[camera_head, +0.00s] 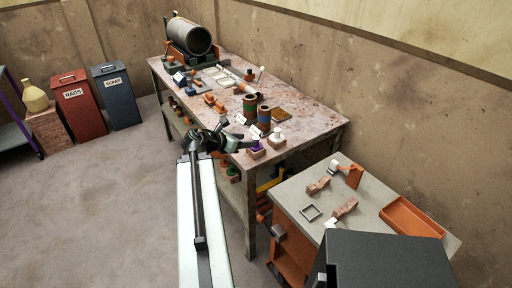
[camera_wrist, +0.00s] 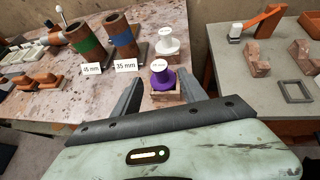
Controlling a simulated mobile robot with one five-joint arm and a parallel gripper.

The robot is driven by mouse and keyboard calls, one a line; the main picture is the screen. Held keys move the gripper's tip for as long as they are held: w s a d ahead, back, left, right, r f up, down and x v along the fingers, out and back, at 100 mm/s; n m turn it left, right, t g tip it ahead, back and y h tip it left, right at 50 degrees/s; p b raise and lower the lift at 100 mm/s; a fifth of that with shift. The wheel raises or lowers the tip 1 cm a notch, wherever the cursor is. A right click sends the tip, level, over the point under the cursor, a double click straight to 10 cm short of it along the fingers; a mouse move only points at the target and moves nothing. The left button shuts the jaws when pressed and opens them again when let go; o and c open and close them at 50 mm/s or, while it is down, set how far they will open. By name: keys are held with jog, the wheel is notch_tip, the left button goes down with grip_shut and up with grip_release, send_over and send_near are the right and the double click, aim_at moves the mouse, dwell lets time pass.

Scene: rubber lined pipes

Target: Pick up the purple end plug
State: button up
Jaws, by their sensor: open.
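The purple end plug (camera_wrist: 163,80) sits upright on a small wooden block (camera_wrist: 166,96) near the edge of the workbench, with a white label on its top. In the head view the plug (camera_head: 256,144) shows small, just beyond the end of my arm. My gripper (camera_wrist: 162,92) is open in the wrist view, with one dark finger to the left of the plug's block and one to the right. It holds nothing. In the head view my gripper (camera_head: 243,141) is beside the plug, and its fingertips are hard to make out.
A white plug (camera_wrist: 167,42) stands on its own block just behind the purple one. Cards marked 45 mm (camera_wrist: 92,70) and 35 mm (camera_wrist: 126,65) stand by green-banded and blue-banded pipes. A grey-topped cabinet (camera_head: 285,196) with an orange tray (camera_head: 411,217) stands at right.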

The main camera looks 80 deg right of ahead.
aim_at(256, 138)
jog(key=b+x, duration=0.3)
jog(key=x, duration=0.4)
jog(key=shift+d, duration=0.15)
grip_shut()
